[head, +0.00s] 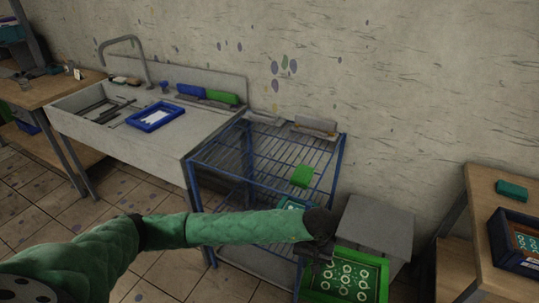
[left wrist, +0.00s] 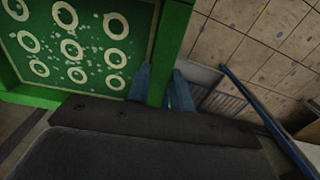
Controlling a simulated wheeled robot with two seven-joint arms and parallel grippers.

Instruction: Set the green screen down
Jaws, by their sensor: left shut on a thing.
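The green screen (head: 382,283) is a green frame with a mesh of white rings, low at the right of centre in the head view. It also fills the upper left of the left wrist view (left wrist: 98,46). My left gripper (head: 320,268) is shut on its left edge; in the left wrist view its blue fingers (left wrist: 162,88) straddle the green rim. The screen's near part runs out of the head view. I cannot tell whether its underside touches anything. My right gripper is out of view.
A grey box-like stand (head: 372,224) is just behind the screen. A wooden table (head: 482,215) with a dark blue framed screen (head: 505,261) stands right. A sink (head: 190,131) with a blue frame (head: 155,117) stands left.

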